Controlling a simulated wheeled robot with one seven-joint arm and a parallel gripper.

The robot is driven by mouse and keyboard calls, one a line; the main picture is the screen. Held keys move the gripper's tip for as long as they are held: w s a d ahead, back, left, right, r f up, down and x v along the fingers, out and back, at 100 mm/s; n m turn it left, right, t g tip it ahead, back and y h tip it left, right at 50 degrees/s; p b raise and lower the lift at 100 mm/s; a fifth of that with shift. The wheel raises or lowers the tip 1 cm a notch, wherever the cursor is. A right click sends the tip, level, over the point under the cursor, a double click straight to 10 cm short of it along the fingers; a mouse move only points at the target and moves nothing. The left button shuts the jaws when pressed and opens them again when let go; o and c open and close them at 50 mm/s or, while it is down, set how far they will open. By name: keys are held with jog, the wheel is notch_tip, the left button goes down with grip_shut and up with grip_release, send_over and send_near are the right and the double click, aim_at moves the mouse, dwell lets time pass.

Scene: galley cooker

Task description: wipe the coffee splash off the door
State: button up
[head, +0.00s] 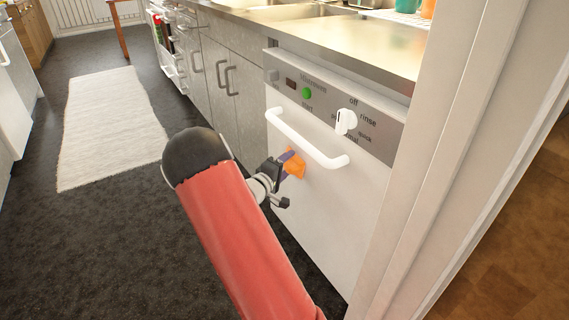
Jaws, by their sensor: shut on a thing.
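The white door (325,218) of an appliance with a dial panel stands upright at the right of the head view. A white bar handle (305,137) runs across its top. My gripper (281,172) is in front of the door, just below the handle. It is shut on a small orange and purple wiping piece (295,166), perhaps a sponge or cloth. The piece is at or very close to the door face; I cannot tell whether it touches. No coffee splash can be made out; my gripper and the piece hide part of the door.
The control panel (330,103) with a knob and green button is above the handle. A pale door frame (425,160) stands close on the right. Grey cabinets (222,85) are to the left. A white rug (108,125) lies on the dark, otherwise open floor.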

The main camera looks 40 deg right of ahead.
jog(key=shift+w+d+p, duration=0.15)
jog(key=shift+w+p, duration=0.3)
jog(key=shift+w, duration=0.7)
jog(key=shift+s, duration=1.2)
jog(key=shift+w+p, duration=0.6)
jog(key=shift+w, duration=0.6)
jog(key=shift+s, duration=1.2)
jog(key=shift+w+p, duration=0.45)
jog(key=shift+w, duration=0.15)
jog(key=a+p, duration=0.2)
jog(key=a, duration=0.5)
jog(key=shift+w, duration=0.2)
